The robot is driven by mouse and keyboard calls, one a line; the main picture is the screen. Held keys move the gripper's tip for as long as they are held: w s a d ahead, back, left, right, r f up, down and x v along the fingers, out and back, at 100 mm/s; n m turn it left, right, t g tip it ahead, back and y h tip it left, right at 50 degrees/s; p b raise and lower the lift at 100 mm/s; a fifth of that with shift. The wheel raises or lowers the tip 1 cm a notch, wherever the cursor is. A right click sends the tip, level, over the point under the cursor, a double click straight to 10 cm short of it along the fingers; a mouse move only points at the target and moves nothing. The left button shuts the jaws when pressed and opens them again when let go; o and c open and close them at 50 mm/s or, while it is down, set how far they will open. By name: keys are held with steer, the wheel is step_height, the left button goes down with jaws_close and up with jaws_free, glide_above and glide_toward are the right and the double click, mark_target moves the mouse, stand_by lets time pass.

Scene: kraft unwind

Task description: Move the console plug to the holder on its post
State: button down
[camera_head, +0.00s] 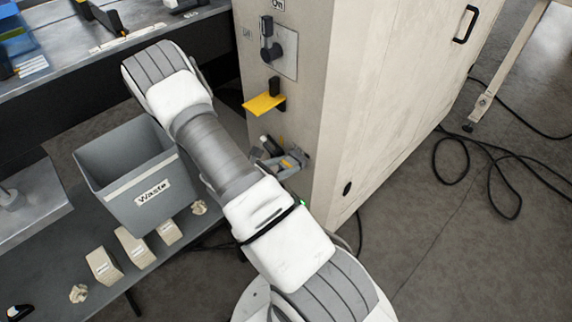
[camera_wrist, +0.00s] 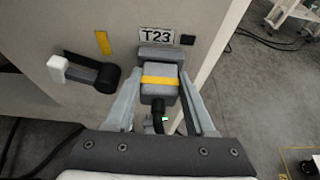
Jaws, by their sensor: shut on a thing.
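The console plug (camera_wrist: 159,88) is a grey block with a yellow band, and a black cable leaves its lower end. In the wrist view my gripper (camera_wrist: 159,76) is shut on it, one finger along each side. The plug is at a grey socket (camera_wrist: 160,52) on the beige cabinet, under a T23 label (camera_wrist: 159,36). I cannot tell whether it is fully seated. In the head view my gripper (camera_head: 287,161) is low on the cabinet's narrow face, partly hidden by my arm. I cannot make out the holder on its post for certain.
A black lever with a white end (camera_wrist: 85,72) is left of the plug. Above in the head view are a yellow shelf (camera_head: 264,104) and a black switch (camera_head: 272,52). A grey waste bin (camera_head: 152,185) stands left. Cables (camera_head: 485,150) lie on the floor right.

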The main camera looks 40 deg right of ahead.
steer(key=shift+a, duration=0.1)
steer(key=shift+s+a, duration=0.15)
steer(key=shift+a, duration=1.3)
steer(key=shift+s+a, duration=0.1)
steer(key=shift+a, duration=1.35)
steer(key=shift+r, duration=0.1)
